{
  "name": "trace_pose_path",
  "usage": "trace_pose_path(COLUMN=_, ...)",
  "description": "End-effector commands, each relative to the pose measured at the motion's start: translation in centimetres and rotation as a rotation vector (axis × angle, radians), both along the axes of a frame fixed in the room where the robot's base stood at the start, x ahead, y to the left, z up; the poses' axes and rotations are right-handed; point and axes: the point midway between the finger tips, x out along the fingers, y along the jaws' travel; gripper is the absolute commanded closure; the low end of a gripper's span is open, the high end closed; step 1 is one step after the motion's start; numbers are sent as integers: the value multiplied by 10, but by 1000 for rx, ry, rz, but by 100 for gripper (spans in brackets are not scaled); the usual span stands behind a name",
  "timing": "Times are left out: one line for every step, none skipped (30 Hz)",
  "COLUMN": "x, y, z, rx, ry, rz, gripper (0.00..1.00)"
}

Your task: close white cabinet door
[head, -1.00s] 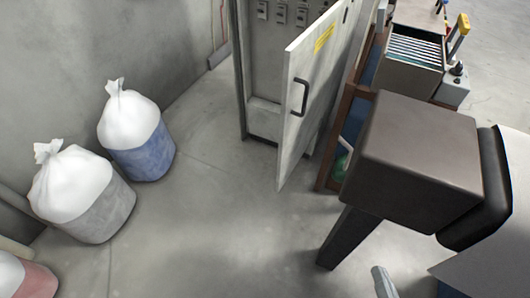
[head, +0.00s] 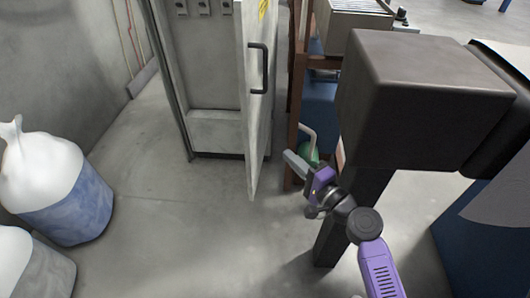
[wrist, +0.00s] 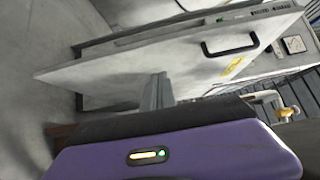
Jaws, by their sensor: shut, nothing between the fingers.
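The white cabinet door (head: 255,120) stands swung open from the pale cabinet (head: 212,75), with a black handle (head: 258,68) on its outer face and a yellow label near its top. In the wrist view the door (wrist: 150,65) lies ahead, with its handle (wrist: 229,46) at the upper right. My gripper (head: 289,157) is shut and empty. It is to the right of the door's lower part, on the handle side. In the wrist view the closed fingers (wrist: 158,92) overlap the door's face; I cannot tell whether they touch it.
A large dark box-shaped block (head: 425,100) on a leg stands close to the right of my arm. A brown-framed rack (head: 297,85) stands behind my gripper. The floor (head: 170,235) before the cabinet is clear.

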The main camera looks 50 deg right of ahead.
Motion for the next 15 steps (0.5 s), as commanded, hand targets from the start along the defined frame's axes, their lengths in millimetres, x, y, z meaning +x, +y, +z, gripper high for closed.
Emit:
trace_pose_path(x=7, y=-1, z=3, rx=0, ry=-2, rz=1, gripper=100)
trace_pose_path(x=11, y=-2, z=2, rx=-1, ry=-1, rz=1, gripper=100)
trace_pose_path(x=18, y=-3, z=3, rx=-3, ry=-1, rz=2, gripper=100)
trace_pose_path(x=23, y=-4, z=3, rx=-3, ry=-1, rz=2, gripper=100)
trace_pose_path(x=28, y=-5, z=3, rx=-2, ry=-2, rz=1, gripper=100)
trace_pose_path(x=36, y=-7, z=3, rx=-3, ry=-1, rz=1, gripper=100)
trace_pose_path(x=42, y=-9, z=3, rx=-3, ry=0, rz=1, gripper=100)
trace_pose_path(x=48, y=-10, z=3, rx=-3, ry=-1, rz=2, gripper=100)
trace_pose_path(x=56, y=-11, z=2, rx=-3, ry=0, rz=2, gripper=100)
trace_pose_path(x=62, y=-13, z=3, rx=-4, ry=0, rz=1, gripper=100)
trace_pose_path(x=67, y=-14, z=3, rx=-3, ry=0, rz=1, gripper=100)
trace_pose_path(x=75, y=-15, z=3, rx=-3, ry=0, rz=1, gripper=100)
trace_pose_path(x=81, y=-16, z=2, rx=-3, ry=1, rz=1, gripper=100)
trace_pose_path(x=86, y=-18, z=2, rx=-4, ry=0, rz=1, gripper=100)
trace_pose_path(x=93, y=-19, z=2, rx=-4, ry=1, rz=1, gripper=100)
